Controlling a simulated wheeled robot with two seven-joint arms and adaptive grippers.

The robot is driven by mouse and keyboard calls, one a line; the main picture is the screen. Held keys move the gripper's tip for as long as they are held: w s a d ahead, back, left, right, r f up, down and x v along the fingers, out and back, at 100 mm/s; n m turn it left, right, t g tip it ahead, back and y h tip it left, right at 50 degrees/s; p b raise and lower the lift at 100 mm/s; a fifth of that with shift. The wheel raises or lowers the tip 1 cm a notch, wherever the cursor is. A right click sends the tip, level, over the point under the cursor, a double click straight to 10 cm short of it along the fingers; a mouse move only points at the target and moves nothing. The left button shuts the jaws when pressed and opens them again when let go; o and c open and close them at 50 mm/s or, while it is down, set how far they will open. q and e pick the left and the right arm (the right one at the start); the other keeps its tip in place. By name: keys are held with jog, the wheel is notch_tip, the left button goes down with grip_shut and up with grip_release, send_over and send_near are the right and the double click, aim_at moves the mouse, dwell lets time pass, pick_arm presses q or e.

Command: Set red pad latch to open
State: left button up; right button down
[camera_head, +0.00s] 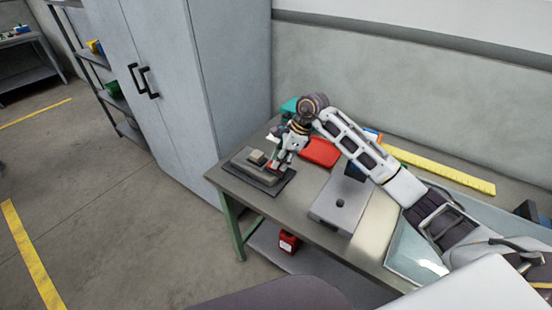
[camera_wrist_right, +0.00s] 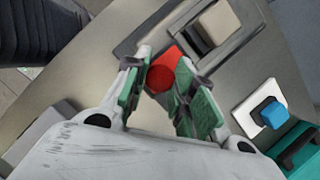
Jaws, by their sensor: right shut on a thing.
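The red pad latch (camera_wrist_right: 169,68) shows as a red part with a round end in the right wrist view, at the edge of a grey plate device. In the head view it is a small red spot at the device's right side, mostly covered by the gripper. My right gripper (camera_wrist_right: 160,85) has its green-padded fingers on both sides of the red part and is shut on it. In the head view the right gripper (camera_head: 280,162) reaches down at the grey device (camera_head: 250,172) on the bench's left end. My left gripper is not in view.
A red tray (camera_head: 320,151) lies behind the gripper. A grey box (camera_head: 343,203) stands to the right on the bench (camera_head: 280,207). A white plate with a blue button (camera_wrist_right: 272,112) and a teal item (camera_wrist_right: 298,146) sit beside the gripper. A tall cabinet (camera_head: 180,90) stands left behind the bench.

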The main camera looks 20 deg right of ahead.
jog(key=shift+s+d, duration=0.15)
jog(key=c, duration=1.5)
grip_release()
jog(key=o, duration=0.3)
jog(key=shift+s+d, duration=0.15)
jog(key=shift+o, duration=0.2)
jog(key=shift+v, duration=0.75)
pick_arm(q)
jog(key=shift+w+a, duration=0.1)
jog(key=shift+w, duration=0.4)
pick_arm(e)
jog(key=v, duration=1)
jog(key=shift+r, duration=0.25)
